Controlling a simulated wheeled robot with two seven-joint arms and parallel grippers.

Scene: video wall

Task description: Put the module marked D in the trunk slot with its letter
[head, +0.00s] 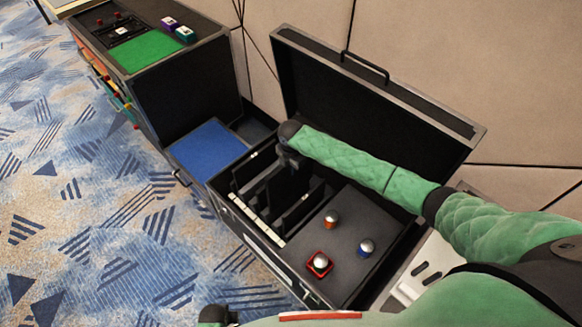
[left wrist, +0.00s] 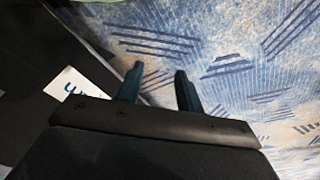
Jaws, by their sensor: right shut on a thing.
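The open black trunk (head: 352,290) holds a row of upright dark dividers with white label strips (head: 240,212) along the near edge. Their letters are too small to read. My right gripper (head: 291,162) is down inside the trunk over the slots, shut on a dark thing that is mostly hidden by the gripper and dividers. I cannot see a letter D on it, nor tell how deep it sits in a slot. My left gripper (left wrist: 158,88) is open and empty in the left wrist view, over the carpet.
Beside the slots, a dark panel (head: 348,218) carries several silver knobs. A black cabinet with a green mat (head: 145,52) stands at the upper left, with a purple module (head: 169,23) and a teal module (head: 185,33) on top. A blue pad (head: 207,148) lies between. The raised lid (head: 360,95) stands behind my right arm.

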